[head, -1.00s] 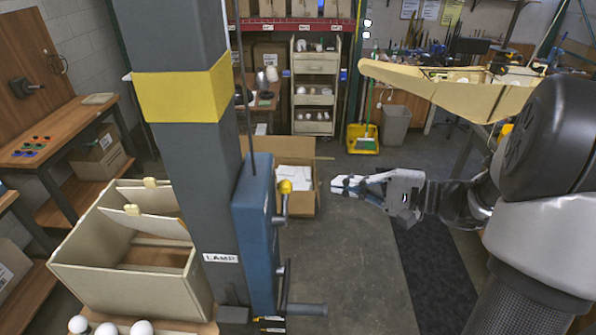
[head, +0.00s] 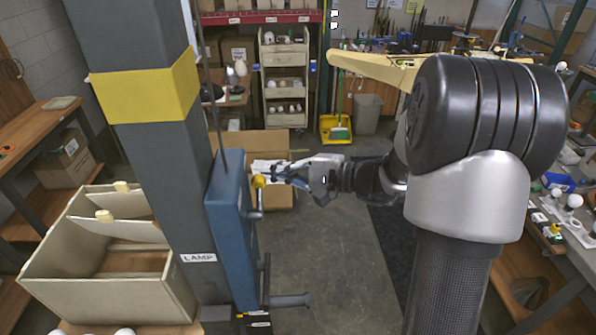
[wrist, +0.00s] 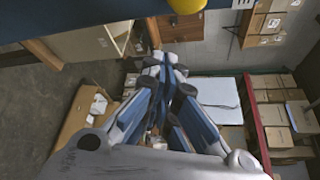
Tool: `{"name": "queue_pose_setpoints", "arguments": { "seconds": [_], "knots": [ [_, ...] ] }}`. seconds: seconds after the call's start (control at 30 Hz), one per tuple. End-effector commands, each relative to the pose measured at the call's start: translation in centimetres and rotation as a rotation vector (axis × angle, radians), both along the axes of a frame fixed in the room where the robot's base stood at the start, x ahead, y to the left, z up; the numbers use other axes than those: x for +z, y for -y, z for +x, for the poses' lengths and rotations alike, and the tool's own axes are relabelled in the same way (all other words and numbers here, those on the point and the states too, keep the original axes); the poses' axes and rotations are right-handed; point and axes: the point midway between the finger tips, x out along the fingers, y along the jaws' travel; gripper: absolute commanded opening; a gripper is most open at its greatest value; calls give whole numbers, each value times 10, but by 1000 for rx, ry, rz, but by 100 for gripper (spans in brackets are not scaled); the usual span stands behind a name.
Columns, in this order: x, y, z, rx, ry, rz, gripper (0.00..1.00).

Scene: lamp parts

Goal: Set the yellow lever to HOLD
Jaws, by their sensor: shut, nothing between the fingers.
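The yellow knob (head: 259,182) of the lever sticks out from the right side of a blue box (head: 230,225) on the grey post. Its short grey arm (head: 256,208) shows below the knob. My gripper (head: 274,172) is shut and empty, pointing left, with its fingertips close to the right of the knob. I cannot tell whether they touch it. In the wrist view the knob (wrist: 187,5) is at the top edge, beyond the closed fingertips (wrist: 165,60). No HOLD mark is readable; small labels (head: 260,323) at the box's foot are too small to read.
The grey post (head: 165,170) has a yellow band and a LAMP label. A beige divided bin (head: 105,295) stands left of it. A second crank handle (head: 264,280) sits lower on the blue box. A cardboard box (head: 240,142) stands behind.

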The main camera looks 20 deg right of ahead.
Motion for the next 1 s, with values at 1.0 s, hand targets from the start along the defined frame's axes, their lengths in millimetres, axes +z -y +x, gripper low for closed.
{"name": "queue_pose_setpoints", "arguments": {
  "seconds": [1.0],
  "knots": [
    [18,-1,-34,-3,52,-18,0]
  ]
}}
